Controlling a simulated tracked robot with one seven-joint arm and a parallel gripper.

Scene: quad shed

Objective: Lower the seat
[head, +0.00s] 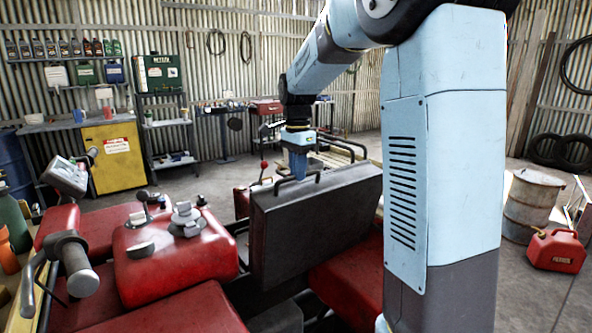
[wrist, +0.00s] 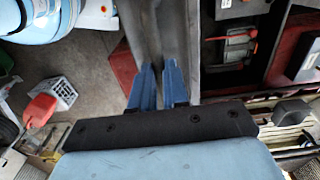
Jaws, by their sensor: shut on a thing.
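The seat (head: 318,228) is a dark grey slab standing raised, nearly upright, on the red quad (head: 172,255). A black bar (head: 276,185) shows at its top edge. My gripper (head: 298,172) comes down from above at that edge. In the wrist view, the blue fingers of my gripper (wrist: 158,72) are closed about the dark grey edge of the seat (wrist: 180,40). I cannot tell whether they hold the seat's edge itself or the bar. An open bay (wrist: 232,48) with a red-handled item lies right of the seat in the wrist view.
The quad's handlebar grip (head: 80,270) is at the front left. A red fuel can (head: 556,250) and a rusty drum (head: 530,205) stand on the floor at the right. A yellow cabinet (head: 112,160) and shelves line the back wall. Open floor lies behind the quad.

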